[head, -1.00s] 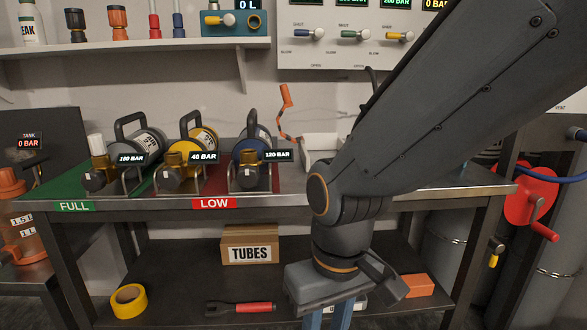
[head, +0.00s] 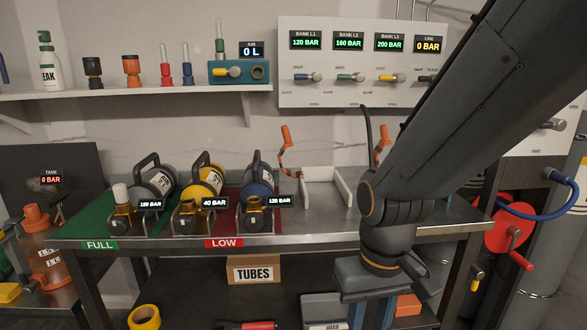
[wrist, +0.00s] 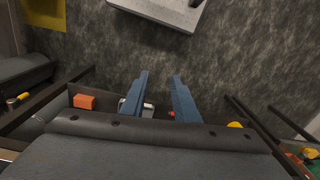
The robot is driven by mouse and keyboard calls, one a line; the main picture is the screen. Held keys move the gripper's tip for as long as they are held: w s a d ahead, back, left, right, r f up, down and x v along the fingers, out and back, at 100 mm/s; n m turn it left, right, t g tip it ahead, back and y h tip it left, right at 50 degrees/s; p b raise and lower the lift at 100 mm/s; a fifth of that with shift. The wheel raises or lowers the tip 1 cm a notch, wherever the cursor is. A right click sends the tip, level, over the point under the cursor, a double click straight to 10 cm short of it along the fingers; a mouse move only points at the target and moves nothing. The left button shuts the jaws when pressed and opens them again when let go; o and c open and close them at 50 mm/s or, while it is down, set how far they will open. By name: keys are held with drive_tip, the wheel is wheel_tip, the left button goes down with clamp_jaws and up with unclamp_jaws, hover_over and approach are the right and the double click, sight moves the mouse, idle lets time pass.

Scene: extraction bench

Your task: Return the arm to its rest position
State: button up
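My arm reaches in from the upper right of the head view and bends down in front of the bench. My gripper (head: 372,318) hangs at the bottom of that view, with its blue fingers cut by the lower edge. In the wrist view my gripper (wrist: 160,78) shows its two blue fingers apart, with nothing between them. The tips are over dark grey floor. The bench (head: 330,237) stands behind the arm.
Three cylinders, grey (head: 153,184), yellow (head: 205,182) and blue (head: 258,185), lie on the bench's green and red areas. A TUBES box (head: 254,270) and yellow tape (head: 144,317) are on the lower shelf. A red reel (head: 510,237) is at right.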

drive_tip(key=s+d+r+m+p, duration=0.1)
drive_tip(key=d+r+m+p, duration=0.1)
drive_tip(key=d+r+p, duration=0.5)
drive_tip(key=shift+s+r+p, duration=0.25)
drive_tip(key=shift+r+p, duration=0.2)
drive_tip(key=shift+p, duration=0.5)
